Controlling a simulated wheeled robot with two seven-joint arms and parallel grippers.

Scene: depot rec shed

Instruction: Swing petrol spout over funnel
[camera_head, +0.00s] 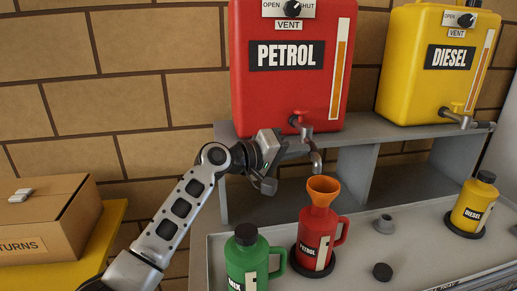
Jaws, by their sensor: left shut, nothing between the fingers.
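The red petrol tank (290,85) stands on a grey shelf, with its spout (316,158) at the lower front. The spout's bent end hangs just above and slightly left of the orange funnel (323,188) in the picture; exact alignment in depth is hard to tell. The funnel sits upright in the red petrol can (317,238). My left gripper (292,150) is shut and empty, just left of the spout. Whether it touches the spout I cannot tell. My right gripper is out of view.
A yellow diesel tank (429,80) stands right on the shelf (390,138). A cardboard box (45,225) is at left.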

